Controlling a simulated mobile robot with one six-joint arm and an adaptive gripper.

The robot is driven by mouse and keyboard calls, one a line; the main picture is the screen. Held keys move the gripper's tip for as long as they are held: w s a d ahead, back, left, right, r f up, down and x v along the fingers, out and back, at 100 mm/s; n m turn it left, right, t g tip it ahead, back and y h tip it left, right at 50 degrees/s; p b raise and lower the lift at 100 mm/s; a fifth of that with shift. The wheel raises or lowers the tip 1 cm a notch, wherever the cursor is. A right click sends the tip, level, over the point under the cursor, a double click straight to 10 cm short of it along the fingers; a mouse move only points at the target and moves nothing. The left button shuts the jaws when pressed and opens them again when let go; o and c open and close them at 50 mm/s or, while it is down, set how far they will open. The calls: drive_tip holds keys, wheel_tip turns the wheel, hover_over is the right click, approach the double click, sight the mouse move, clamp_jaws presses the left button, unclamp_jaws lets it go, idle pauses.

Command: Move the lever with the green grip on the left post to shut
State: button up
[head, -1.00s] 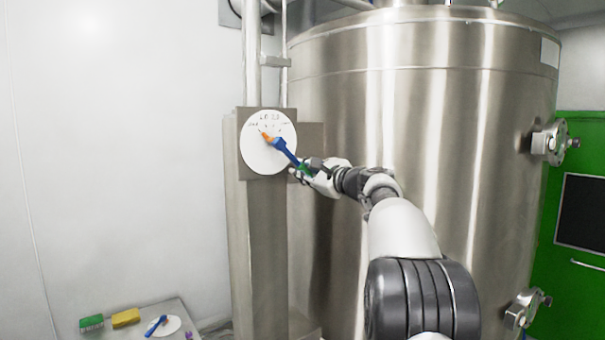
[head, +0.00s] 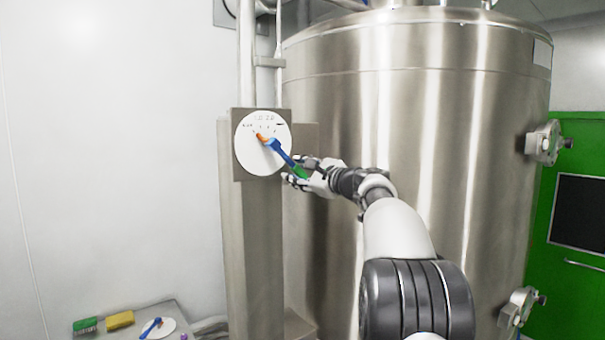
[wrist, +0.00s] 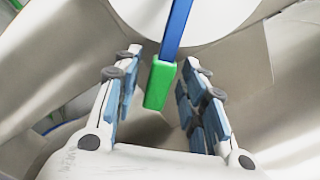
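The lever has a blue arm (head: 280,152) with an orange pointer end (head: 261,138) and a green grip (head: 301,173). It is mounted on a round white dial (head: 259,162) on the grey post (head: 255,230) at left. The lever slopes down to the right and its orange end points up and left; the dial's lettering is too small to read. My gripper (head: 295,171) is open, with one finger on each side of the green grip. In the wrist view the green grip (wrist: 160,86) sits between the spread fingers, with gaps on both sides.
A large steel tank (head: 410,120) stands close behind and right of my arm. A low table at bottom left holds a green block (head: 85,325), a yellow block (head: 120,319) and a white disc with a blue lever (head: 151,328). A green door (head: 580,150) is at far right.

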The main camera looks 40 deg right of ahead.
drive_tip(key=s, duration=1.2)
drive_tip(key=shift+d, duration=0.2)
drive_tip(key=a+f+n+g+y+b, duration=0.2)
drive_tip(key=a+f+n, duration=0.3)
drive_tip(key=a, duration=0.5)
drive_tip(key=a+f+n+g+y+b, duration=0.2)
drive_tip(key=a+f+b, duration=0.1)
drive_tip(key=a+f, duration=0.55)
drive_tip(key=s+a+f+n+g+b, duration=0.25)
drive_tip(key=s+a+f+n, duration=0.2)
drive_tip(key=a+f, duration=0.35)
drive_tip(key=s+a+f+n+g+b, duration=0.2)
drive_tip(key=s+a+f+n+g, duration=0.3)
drive_tip(key=a, duration=0.5)
drive_tip(key=s+f+n+g+h+b, duration=0.2)
drive_tip(key=s+f+n+b, duration=0.6)
drive_tip(key=s+f, duration=1.4)
drive_tip(key=s+n+h, duration=0.1)
drive_tip(key=n+h, duration=0.1)
drive_tip(key=shift+d+h, duration=0.3)
drive_tip(key=shift+d, duration=0.05)
